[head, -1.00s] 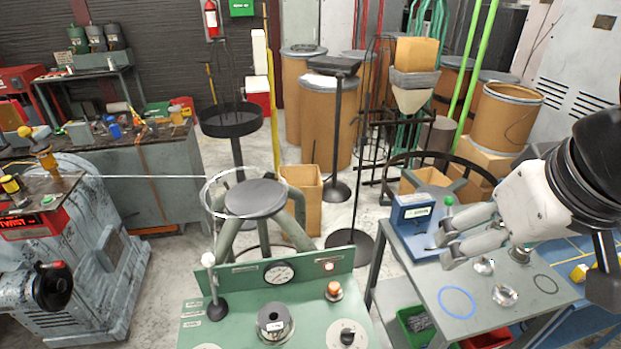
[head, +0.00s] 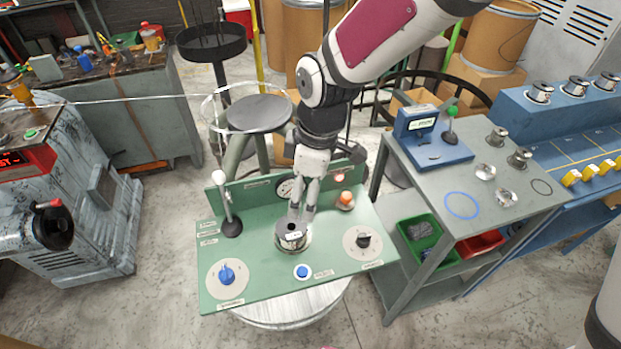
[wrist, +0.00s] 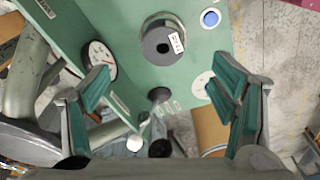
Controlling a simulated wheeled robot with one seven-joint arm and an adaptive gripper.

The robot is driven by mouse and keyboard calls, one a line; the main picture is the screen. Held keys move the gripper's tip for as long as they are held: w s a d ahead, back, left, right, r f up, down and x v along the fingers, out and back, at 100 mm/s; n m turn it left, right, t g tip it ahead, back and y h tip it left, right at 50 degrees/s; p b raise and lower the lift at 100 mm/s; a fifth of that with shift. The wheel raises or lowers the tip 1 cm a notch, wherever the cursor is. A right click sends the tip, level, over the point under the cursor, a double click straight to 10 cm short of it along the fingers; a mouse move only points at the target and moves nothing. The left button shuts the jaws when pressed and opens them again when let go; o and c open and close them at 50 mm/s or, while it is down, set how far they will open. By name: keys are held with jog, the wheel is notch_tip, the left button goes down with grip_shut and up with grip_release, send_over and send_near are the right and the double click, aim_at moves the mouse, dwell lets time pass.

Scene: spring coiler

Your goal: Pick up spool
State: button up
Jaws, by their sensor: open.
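A grey spool (head: 291,237) with a white tag sits upright on a round seat on the green control panel (head: 245,262). In the wrist view the spool (wrist: 161,47) shows its dark centre hole and tag, above the gap between the fingers. My gripper (head: 303,208) hangs just above the spool and a little behind it in the head view, pointing down. In the wrist view my gripper (wrist: 165,88) has its two green-padded fingers wide apart with nothing between them. The fingers do not appear to touch the spool.
A lever (head: 229,210), an orange button (head: 346,198), a black knob (head: 363,240), a blue knob (head: 227,274) and a gauge (head: 285,188) surround the spool. A grey table (head: 440,183) with small silver spools stands right, with a blue rack (head: 540,110) beyond.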

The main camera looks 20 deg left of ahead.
jog(key=f, duration=0.2)
send_over(291, 230)
jog(key=d, duration=0.2)
jog(key=f, duration=0.7)
jog(key=shift+s+a+f+p, duration=0.2)
jog(key=shift+s+p, duration=0.1)
jog(key=shift+s, duration=0.1)
jog(key=shift+s+a+f+p, duration=0.1)
jog(key=shift+a+f+p, duration=0.1)
jog(key=shift+f, duration=0.65)
jog(key=shift+w+a+f+p, duration=0.1)
jog(key=shift+a+f+p, duration=0.1)
jog(key=shift+f, duration=0.65)
jog(key=shift+s+a+f+p, duration=0.1)
jog(key=shift+a+f+p, duration=0.1)
jog(key=shift+f, duration=0.65)
jog(key=c, duration=1.3)
